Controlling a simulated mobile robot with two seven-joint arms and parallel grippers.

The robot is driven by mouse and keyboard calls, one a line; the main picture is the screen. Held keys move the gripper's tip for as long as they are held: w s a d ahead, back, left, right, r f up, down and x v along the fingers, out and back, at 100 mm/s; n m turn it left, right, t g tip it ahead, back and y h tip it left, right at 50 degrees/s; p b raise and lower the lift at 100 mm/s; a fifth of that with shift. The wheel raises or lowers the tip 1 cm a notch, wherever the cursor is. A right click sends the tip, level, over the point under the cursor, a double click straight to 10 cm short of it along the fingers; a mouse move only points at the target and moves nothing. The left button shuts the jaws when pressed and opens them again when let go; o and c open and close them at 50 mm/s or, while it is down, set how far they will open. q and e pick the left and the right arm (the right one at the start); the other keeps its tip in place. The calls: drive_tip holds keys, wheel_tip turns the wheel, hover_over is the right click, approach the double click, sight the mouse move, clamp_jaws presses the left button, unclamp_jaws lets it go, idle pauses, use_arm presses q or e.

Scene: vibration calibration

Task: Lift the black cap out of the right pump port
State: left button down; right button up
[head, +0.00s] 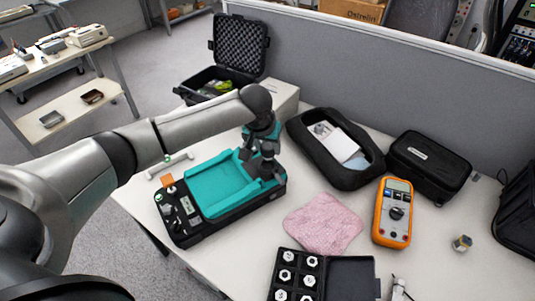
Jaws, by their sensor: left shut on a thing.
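A black pump or calibrator unit (232,213) with a teal tray-like top (218,186) lies on the white table, left of centre. My left gripper (262,172) reaches down over the far right end of this unit. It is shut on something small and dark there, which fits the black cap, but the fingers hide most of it. I cannot tell whether the cap is still seated in its port. The ports themselves are hidden behind the gripper. My right gripper is not in view.
A pink cloth (323,222), an orange multimeter (393,213) and a black box of hex fittings (300,272) lie in front and to the right. A black open pouch (373,172), a black case (429,166) and an open foam-lined case (238,45) stand behind. A grey partition (400,75) bounds the back.

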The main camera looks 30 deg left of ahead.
use_arm(q)
wheel_tip(320, 180, up, 15)
drive_tip(key=p, duration=0.3)
wheel_tip(320, 180, up, 5)
drive_tip(key=p, duration=0.6)
hover_over(267, 148)
drive_tip(key=shift+w+f, duration=0.1)
drive_tip(key=shift+f, duration=0.05)
